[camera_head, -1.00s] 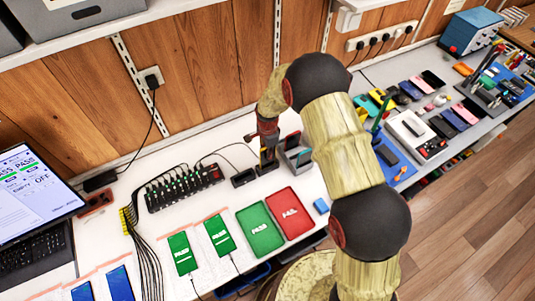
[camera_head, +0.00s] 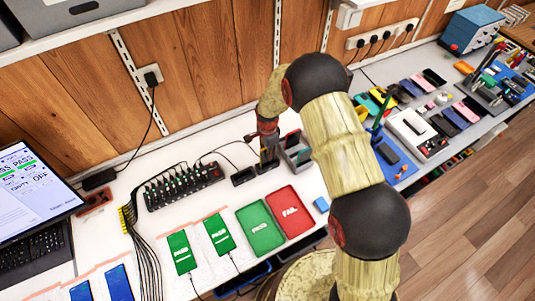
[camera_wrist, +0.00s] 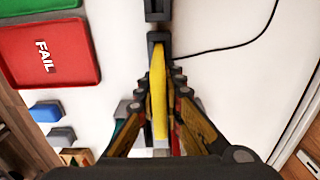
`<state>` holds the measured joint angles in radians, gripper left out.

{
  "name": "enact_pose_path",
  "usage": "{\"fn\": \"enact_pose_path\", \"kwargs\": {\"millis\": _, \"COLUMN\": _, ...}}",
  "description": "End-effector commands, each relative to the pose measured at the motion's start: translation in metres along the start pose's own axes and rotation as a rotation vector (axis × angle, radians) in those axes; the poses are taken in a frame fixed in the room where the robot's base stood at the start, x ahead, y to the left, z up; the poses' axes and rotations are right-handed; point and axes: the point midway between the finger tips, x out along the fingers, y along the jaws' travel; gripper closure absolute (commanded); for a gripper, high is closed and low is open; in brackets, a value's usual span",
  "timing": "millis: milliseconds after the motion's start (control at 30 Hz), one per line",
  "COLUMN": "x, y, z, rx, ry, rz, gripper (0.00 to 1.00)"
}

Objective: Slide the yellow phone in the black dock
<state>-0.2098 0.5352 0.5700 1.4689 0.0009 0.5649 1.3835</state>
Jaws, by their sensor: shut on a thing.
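The yellow phone (camera_wrist: 159,95) shows edge-on in the wrist view, upright between the fingers of my gripper (camera_wrist: 158,118), which is shut on it. A black dock (camera_wrist: 153,39) frames the phone's far end in that view. I cannot tell how deep the phone sits in it. In the head view my gripper (camera_head: 266,135) points down over the black dock (camera_head: 267,167) near the wall. The phone cannot be made out there.
A second black dock (camera_head: 243,177) with a cable stands just left. A grey holder (camera_head: 297,152) is close on the right. A green PASS tray (camera_head: 247,216) and red FAIL tray (camera_head: 304,232) lie in front. A black charging hub (camera_head: 184,188) is further left.

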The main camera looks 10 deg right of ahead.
Motion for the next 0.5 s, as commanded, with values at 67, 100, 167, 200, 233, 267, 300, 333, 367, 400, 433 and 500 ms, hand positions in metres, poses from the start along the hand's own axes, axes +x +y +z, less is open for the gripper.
{"fn": "enact_pose_path", "kwargs": {"millis": 67, "x": -0.0005, "y": -0.0006, "z": -0.0001, "rx": 0.0, "ry": 0.0, "rz": -0.001, "gripper": 1.0}}
{"fn": "enact_pose_path", "kwargs": {"millis": 100, "x": -0.0007, "y": -0.0006, "z": -0.0001, "rx": 0.0, "ry": 0.0, "rz": -0.001, "gripper": 1.0}}
{"fn": "enact_pose_path", "kwargs": {"millis": 167, "x": -0.0007, "y": -0.0006, "z": -0.0001, "rx": 0.0, "ry": 0.0, "rz": -0.001, "gripper": 1.0}}
{"fn": "enact_pose_path", "kwargs": {"millis": 200, "x": -0.0008, "y": -0.0006, "z": -0.0001, "rx": 0.0, "ry": 0.0, "rz": -0.001, "gripper": 0.91}}
{"fn": "enact_pose_path", "kwargs": {"millis": 233, "x": -0.0008, "y": -0.0006, "z": -0.0001, "rx": 0.0, "ry": 0.0, "rz": -0.001, "gripper": 0.89}}
{"fn": "enact_pose_path", "kwargs": {"millis": 267, "x": -0.0008, "y": -0.0006, "z": -0.0001, "rx": 0.0, "ry": 0.0, "rz": -0.001, "gripper": 0.87}}
{"fn": "enact_pose_path", "kwargs": {"millis": 300, "x": -0.0007, "y": -0.0005, "z": -0.0001, "rx": 0.0, "ry": 0.0, "rz": -0.001, "gripper": 0.85}}
{"fn": "enact_pose_path", "kwargs": {"millis": 333, "x": -0.0007, "y": -0.0005, "z": -0.0001, "rx": 0.0, "ry": 0.0, "rz": -0.001, "gripper": 0.83}}
{"fn": "enact_pose_path", "kwargs": {"millis": 367, "x": -0.0007, "y": -0.0005, "z": -0.0001, "rx": 0.0, "ry": 0.0, "rz": -0.001, "gripper": 0.82}}
{"fn": "enact_pose_path", "kwargs": {"millis": 400, "x": -0.0006, "y": -0.0004, "z": -0.0001, "rx": 0.0, "ry": 0.0, "rz": -0.001, "gripper": 0.79}}
{"fn": "enact_pose_path", "kwargs": {"millis": 433, "x": -0.0006, "y": -0.0004, "z": -0.0001, "rx": 0.0, "ry": 0.0, "rz": -0.001, "gripper": 0.78}}
{"fn": "enact_pose_path", "kwargs": {"millis": 500, "x": -0.0005, "y": -0.0003, "z": -0.0001, "rx": 0.0, "ry": 0.0, "rz": -0.001, "gripper": 0.74}}
